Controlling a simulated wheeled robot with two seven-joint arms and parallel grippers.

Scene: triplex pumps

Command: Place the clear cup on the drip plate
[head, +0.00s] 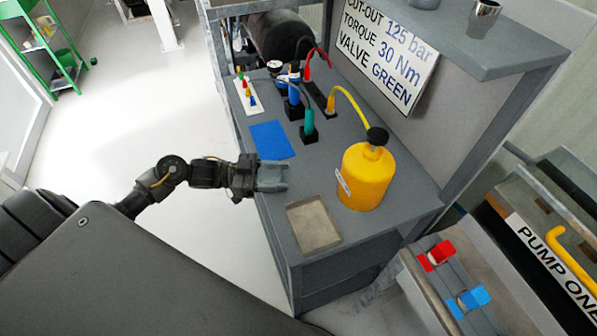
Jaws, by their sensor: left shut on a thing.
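My left gripper (276,177) reaches in from the left over the near edge of the grey bench, its fingers pointing right. It is shut on what appears to be the clear cup (269,176), a pale see-through shape between the fingers whose outline is hard to make out. The drip plate (314,225) is a shallow, beige-grey square tray on the bench, lower right of the gripper. It looks empty, and the gripper is not over it. My right gripper is not in view.
A yellow canister (366,178) with a yellow hose stands just right of the plate. A blue mat (272,140) lies beyond the gripper. Coloured hose fittings (309,127) stand farther back. A metal cup (484,17) sits on the raised shelf (520,52).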

